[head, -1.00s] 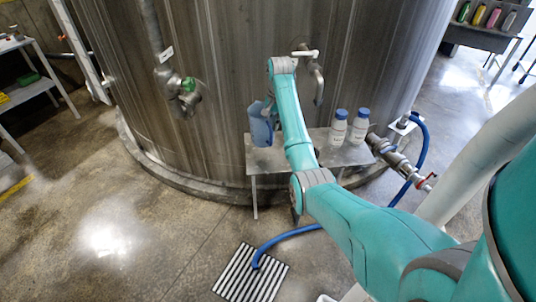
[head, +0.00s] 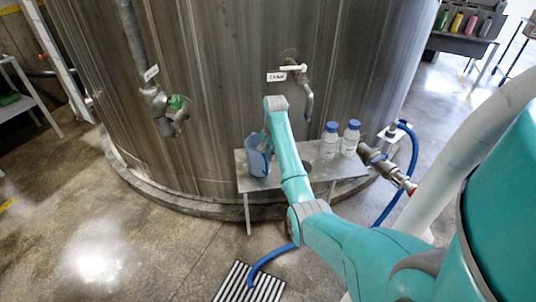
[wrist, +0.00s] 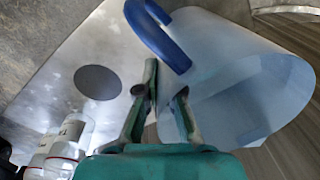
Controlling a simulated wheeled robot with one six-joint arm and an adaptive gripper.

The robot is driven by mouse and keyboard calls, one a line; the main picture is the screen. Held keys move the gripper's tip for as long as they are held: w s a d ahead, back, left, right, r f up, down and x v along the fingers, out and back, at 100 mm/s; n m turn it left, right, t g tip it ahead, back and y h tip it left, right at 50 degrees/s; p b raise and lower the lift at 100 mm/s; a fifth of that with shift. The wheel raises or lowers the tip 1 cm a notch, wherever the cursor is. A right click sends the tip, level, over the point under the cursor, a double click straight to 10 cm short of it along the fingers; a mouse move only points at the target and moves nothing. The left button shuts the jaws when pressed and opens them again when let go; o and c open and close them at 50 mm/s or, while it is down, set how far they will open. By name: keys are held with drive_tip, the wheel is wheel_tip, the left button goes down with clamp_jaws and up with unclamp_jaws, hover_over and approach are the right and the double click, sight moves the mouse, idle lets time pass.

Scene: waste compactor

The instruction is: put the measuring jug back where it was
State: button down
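The measuring jug (head: 259,160) is translucent blue with a darker blue handle. In the head view it is at the left end of the small metal table (head: 225,186), beside the tank. I cannot tell whether its base touches the tabletop. In the wrist view the jug (wrist: 235,85) fills the right side, its open mouth toward me and its hooked handle (wrist: 160,35) at the top. My gripper (wrist: 165,85) has its fingers close together at the jug's near side, apparently shut on its wall. The exact contact is unclear.
A dark round spot (wrist: 97,82) marks the tabletop. Two white bottles with blue caps (head: 339,141) stand to the right of it. A tap labelled TANK (head: 303,82) juts from the tank above. A blue hose (head: 410,160) and a valve (head: 385,165) are at the right.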

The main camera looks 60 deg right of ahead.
drive_tip(key=shift+f, duration=0.15)
drive_tip(key=c, duration=1.3)
unclamp_jaws()
